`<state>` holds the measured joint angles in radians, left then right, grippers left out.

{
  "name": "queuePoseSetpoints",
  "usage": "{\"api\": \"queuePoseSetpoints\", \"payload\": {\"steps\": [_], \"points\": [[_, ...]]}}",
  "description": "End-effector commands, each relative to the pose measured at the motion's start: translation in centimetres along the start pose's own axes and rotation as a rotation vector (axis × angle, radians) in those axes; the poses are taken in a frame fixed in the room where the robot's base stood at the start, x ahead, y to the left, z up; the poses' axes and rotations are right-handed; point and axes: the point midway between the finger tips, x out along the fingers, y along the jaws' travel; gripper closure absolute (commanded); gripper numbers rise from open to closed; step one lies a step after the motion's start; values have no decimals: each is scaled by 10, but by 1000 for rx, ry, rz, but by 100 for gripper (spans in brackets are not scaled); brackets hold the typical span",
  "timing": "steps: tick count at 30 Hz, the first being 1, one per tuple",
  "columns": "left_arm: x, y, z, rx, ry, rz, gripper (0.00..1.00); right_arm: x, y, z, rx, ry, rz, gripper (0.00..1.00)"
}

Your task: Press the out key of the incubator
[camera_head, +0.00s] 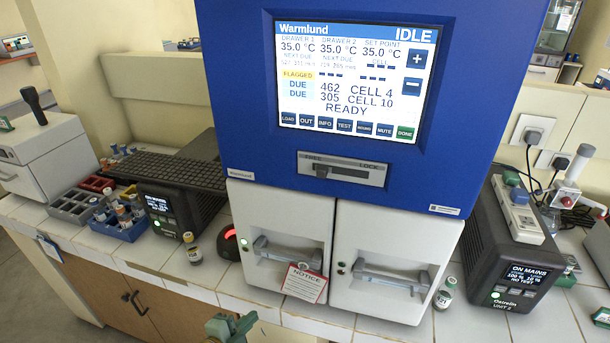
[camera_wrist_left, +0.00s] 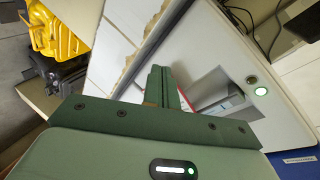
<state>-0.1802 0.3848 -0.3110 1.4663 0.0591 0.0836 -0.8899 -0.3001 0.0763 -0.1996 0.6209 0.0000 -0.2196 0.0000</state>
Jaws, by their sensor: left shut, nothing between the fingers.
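The incubator (camera_head: 218,60) is a blue housing with a tilted touch screen (camera_head: 350,78) and two white drawers below. The screen reads IDLE and READY. The OUT key (camera_head: 306,121) is a dark key in the screen's bottom row, between LOAD and INFO. My left gripper (camera_head: 232,325) is at the bottom edge of the head view, well below the screen and apart from it. In the left wrist view its green fingers (camera_wrist_left: 160,72) are together with nothing between them, in front of a white drawer front. The key is not in the wrist view. My right gripper is not visible.
A red-edged notice tag (camera_head: 304,284) hangs at the left drawer's handle. Small vials (camera_head: 192,249) (camera_head: 445,293) stand on the tiled bench. A free/lock slider (camera_head: 342,170) sits below the screen. Dark power units (camera_head: 172,204) (camera_head: 500,250) flank the incubator. The screen's front looks clear.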

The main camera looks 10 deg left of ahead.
Motion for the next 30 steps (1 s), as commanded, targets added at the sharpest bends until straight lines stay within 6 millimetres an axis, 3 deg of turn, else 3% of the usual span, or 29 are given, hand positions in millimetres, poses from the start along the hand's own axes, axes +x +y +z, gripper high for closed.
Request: {"api": "queuePoseSetpoints", "payload": {"steps": [1, 3, 8, 15, 21, 25, 30], "points": [[-4, -39, -23, 55, 46, -48, 100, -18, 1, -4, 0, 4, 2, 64], [-9, -80, -50, 132, 107, -112, 100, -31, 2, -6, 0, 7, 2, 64], [-30, -170, -116, 305, 237, -270, 100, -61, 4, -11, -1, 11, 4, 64], [-86, -284, -217, 545, 407, -519, 100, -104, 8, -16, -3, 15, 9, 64], [-130, -337, -272, 670, 493, -675, 100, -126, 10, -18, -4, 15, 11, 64], [-144, -351, -288, 707, 516, -725, 100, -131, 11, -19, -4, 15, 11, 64], [-148, -354, -292, 718, 523, -741, 100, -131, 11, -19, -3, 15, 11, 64]]}}
